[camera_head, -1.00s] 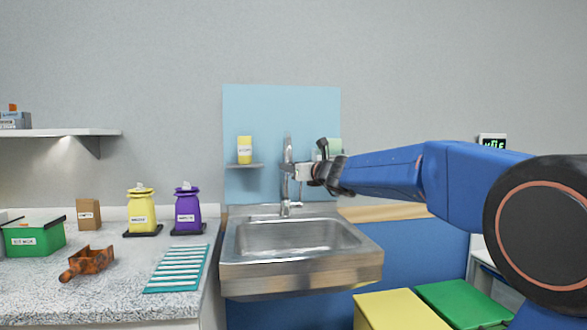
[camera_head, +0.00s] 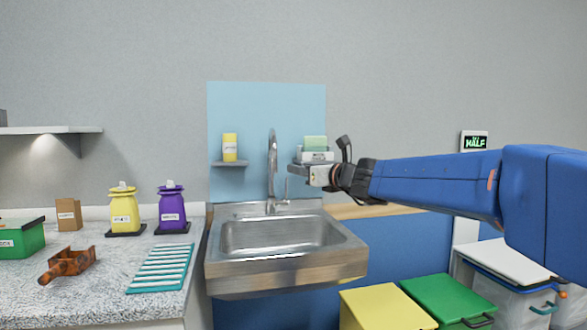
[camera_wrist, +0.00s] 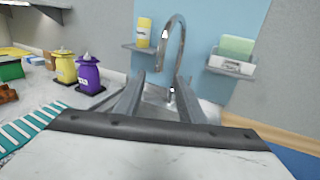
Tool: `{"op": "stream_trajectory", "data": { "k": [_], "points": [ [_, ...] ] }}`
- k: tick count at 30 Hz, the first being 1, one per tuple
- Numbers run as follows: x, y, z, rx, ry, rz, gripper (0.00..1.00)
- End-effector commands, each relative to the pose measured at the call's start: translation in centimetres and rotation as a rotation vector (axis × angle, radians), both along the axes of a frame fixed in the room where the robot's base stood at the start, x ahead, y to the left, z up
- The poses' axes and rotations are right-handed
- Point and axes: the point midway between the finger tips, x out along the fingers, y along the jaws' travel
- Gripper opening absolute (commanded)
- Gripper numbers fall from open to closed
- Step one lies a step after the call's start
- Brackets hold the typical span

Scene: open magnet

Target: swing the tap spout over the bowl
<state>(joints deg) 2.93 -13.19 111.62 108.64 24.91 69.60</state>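The silver tap with its tall curved spout (camera_head: 272,160) stands at the back of the steel sink bowl (camera_head: 215,250). In the head view the spout looks nearly edge-on, so its direction is hard to tell. In the wrist view the spout (camera_wrist: 182,38) arches up beyond my fingers, and a small lever (camera_wrist: 171,93) shows low between them. My gripper (camera_head: 294,172) is just right of the tap in the head view. In the wrist view my gripper (camera_wrist: 160,77) is open, its two fingers apart with nothing held between them. I cannot tell whether a finger touches the tap.
A yellow container (camera_head: 230,147) stands on a small shelf left of the tap. A green-and-white item (camera_head: 316,146) sits on the right, behind my gripper. Yellow and purple bags (camera_head: 171,209) stand on the left counter. Yellow and green bins (camera_head: 447,300) stand below right.

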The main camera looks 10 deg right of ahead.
Motion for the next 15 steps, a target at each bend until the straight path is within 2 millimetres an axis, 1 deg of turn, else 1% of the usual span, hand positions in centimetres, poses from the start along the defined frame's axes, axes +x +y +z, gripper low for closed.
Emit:
{"op": "stream_trajectory", "data": {
  "k": [1,6,10,15],
  "points": [
    [-0.8,-0.3,0.1,-0.002,-0.002,-0.001,0.36],
    [-2.6,-1.0,0.1,-0.001,-0.001,0.000,0.36],
    [-3.2,-1.2,0.0,0.000,0.000,0.000,0.36],
    [-3.4,-1.3,0.0,0.000,0.000,0.000,0.36]
  ]
}}
